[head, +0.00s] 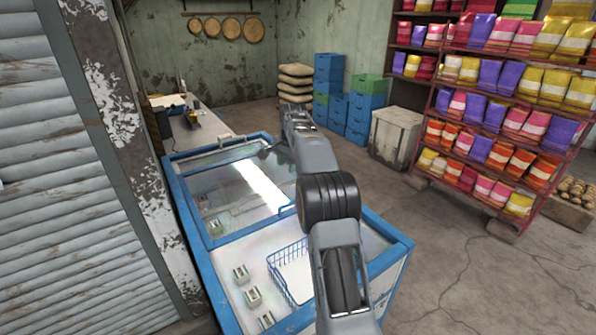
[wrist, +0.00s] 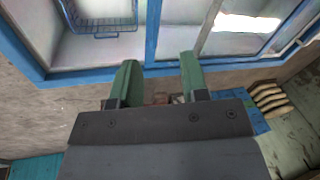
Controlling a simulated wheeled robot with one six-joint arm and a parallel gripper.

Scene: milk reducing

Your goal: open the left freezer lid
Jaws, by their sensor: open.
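The blue-rimmed chest freezer (head: 392,250) stands in the middle of the head view. A glass lid (head: 215,190) with a bright reflection covers its far part. A light handle (head: 225,141) shows at the far rim. I cannot tell whether glass covers the near part. My gripper (wrist: 158,82) is open, with two green fingers apart and nothing between them. In the wrist view the fingertips lie in front of the freezer's blue rim (wrist: 100,73), and contact cannot be told. In the head view my arm hides part of the freezer and its right rim.
A wire basket (head: 290,272) and several small cartons (head: 252,296) lie inside the freezer. A counter (head: 193,130) adjoins the far end, and a shutter (head: 60,180) stands left. Blue crates (head: 328,75) and a packet shelf (head: 490,120) stand beyond. Floor (head: 470,270) right is clear.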

